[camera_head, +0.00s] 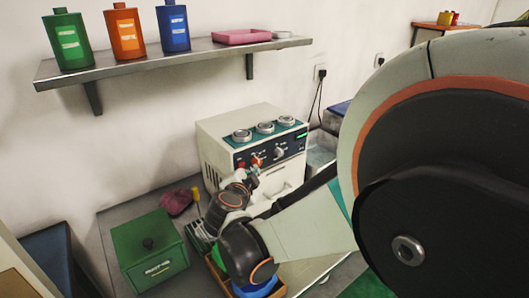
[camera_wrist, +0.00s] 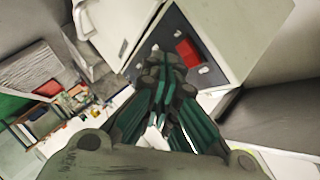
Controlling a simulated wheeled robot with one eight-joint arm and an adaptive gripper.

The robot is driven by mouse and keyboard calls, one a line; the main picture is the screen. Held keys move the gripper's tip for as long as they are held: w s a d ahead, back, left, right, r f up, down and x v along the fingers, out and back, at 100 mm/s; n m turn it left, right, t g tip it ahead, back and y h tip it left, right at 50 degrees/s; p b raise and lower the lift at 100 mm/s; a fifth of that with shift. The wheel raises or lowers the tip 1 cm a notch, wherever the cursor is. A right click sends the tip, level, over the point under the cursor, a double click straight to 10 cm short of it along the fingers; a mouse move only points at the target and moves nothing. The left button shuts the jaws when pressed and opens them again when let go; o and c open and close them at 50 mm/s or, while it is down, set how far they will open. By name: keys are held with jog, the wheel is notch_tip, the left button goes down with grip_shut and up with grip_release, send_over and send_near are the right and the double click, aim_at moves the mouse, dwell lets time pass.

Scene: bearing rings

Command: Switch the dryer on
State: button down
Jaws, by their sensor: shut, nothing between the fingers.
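The dryer (camera_head: 218,160) is a cream box on the bench with a dark control panel on its front. A small green light (camera_head: 301,135) shows at the panel's right end. A red switch (camera_wrist: 188,52) sits on the panel in the wrist view, just right of my fingertips. My gripper (camera_wrist: 165,65) is shut and empty, its fingertips at or very close to the panel; I cannot tell whether they touch it. In the head view my gripper (camera_head: 248,177) is in front of the panel's left part and hides some of the dryer's lower front.
Three metal rings (camera_head: 265,127) sit on the dryer's teal top. A green box (camera_head: 150,250) and a pink cloth (camera_head: 178,202) lie to the left. A shelf (camera_head: 190,62) with coloured bottles runs above. My arm covers the right side of the head view.

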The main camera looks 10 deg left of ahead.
dwell(0.3)
jog(key=s+d, duration=0.3)
jog(key=shift+s+d+r, duration=0.1)
jog(key=shift+d+r, duration=0.2)
jog(key=shift+d, duration=0.1)
